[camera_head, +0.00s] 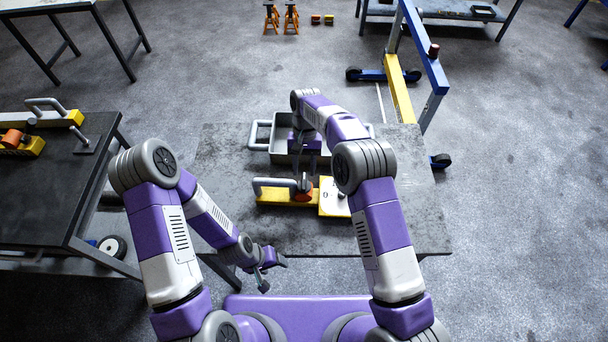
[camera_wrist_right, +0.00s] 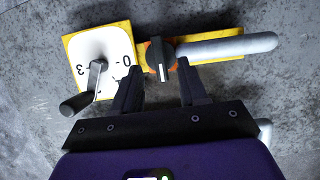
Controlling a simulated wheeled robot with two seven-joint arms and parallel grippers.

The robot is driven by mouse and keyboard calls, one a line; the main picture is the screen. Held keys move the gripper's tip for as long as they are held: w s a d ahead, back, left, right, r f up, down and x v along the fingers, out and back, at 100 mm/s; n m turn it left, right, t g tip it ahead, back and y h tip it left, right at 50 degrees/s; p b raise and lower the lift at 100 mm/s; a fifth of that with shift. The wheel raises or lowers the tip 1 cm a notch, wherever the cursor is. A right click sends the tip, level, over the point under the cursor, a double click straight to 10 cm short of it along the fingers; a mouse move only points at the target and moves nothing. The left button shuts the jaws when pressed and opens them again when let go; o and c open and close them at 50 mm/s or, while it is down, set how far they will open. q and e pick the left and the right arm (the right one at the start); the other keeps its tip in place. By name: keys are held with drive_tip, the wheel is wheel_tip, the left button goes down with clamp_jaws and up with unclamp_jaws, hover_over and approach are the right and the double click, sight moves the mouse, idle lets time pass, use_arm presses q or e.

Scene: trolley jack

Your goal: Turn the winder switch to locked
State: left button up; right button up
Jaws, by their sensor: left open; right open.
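The yellow winder unit (camera_head: 270,196) lies on the grey table, with a white dial plate (camera_head: 333,200) at its right end. In the right wrist view, the dial plate (camera_wrist_right: 88,50) shows 0 and 3, with a crank lever (camera_wrist_right: 82,101) over it. The black rotary switch (camera_wrist_right: 160,53) sits on an orange base beside the plate; its white mark points down in that view. My right gripper (camera_wrist_right: 160,66) is open, its fingertips either side of the switch in that view; contact cannot be told. My left gripper (camera_head: 268,278) is open and empty, low near the table's front edge.
A grey handle (camera_wrist_right: 228,47) extends from the unit beside the switch. A grey tray (camera_head: 280,157) stands behind it on the table (camera_head: 400,225). A second table at left (camera_head: 40,190) holds another yellow unit. A blue and yellow hoist (camera_head: 400,90) stands behind.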

drive_tip(key=shift+v, duration=1.75)
drive_tip(key=shift+r, duration=0.1)
